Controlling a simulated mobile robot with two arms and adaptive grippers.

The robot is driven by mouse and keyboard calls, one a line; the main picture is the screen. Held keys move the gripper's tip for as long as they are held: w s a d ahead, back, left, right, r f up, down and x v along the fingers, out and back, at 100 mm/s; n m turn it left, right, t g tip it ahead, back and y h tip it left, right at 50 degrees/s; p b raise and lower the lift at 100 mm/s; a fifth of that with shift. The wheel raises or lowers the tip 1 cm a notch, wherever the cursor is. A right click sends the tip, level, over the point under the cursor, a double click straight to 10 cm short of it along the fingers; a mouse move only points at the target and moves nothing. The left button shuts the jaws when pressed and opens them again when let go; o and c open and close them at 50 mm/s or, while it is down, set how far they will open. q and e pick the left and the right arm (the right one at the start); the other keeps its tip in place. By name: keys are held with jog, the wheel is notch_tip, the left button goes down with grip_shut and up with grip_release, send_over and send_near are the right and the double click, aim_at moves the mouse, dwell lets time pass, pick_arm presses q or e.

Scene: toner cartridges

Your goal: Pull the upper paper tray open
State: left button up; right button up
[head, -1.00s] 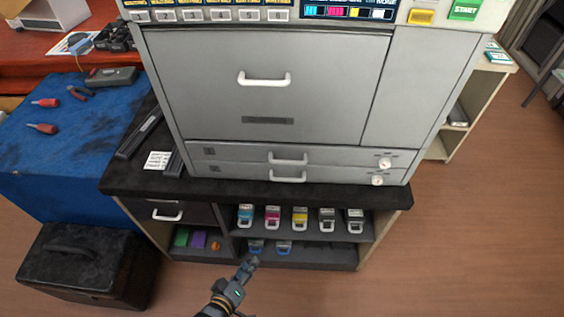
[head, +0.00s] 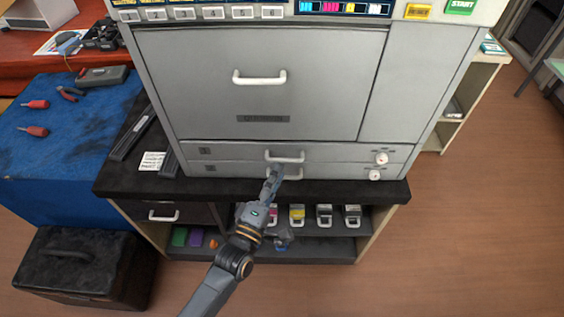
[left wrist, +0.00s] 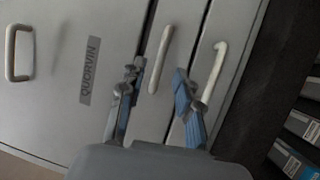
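The upper paper tray (head: 232,153) is the upper of two thin grey drawers at the bottom of the printer, and it is closed. Its pale bar handle (head: 285,156) also shows in the left wrist view (left wrist: 160,60). My left gripper (head: 274,172) is in front of the trays, just below that handle in the head view. In the left wrist view its blue-grey fingers (left wrist: 158,72) are open, one on each side of the upper handle, with a gap to it. The lower tray's handle (left wrist: 215,72) lies just beyond the right finger. My right gripper is not in view.
The printer stands on a black-topped cabinet (head: 390,192) with toner cartridges on its shelf. A large front panel with a handle (head: 259,78) is above the trays. A blue-covered table (head: 60,150) with tools and a black box (head: 75,265) are at the left.

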pick_arm(q)
jog(key=shift+x, duration=1.95)
grip_shut()
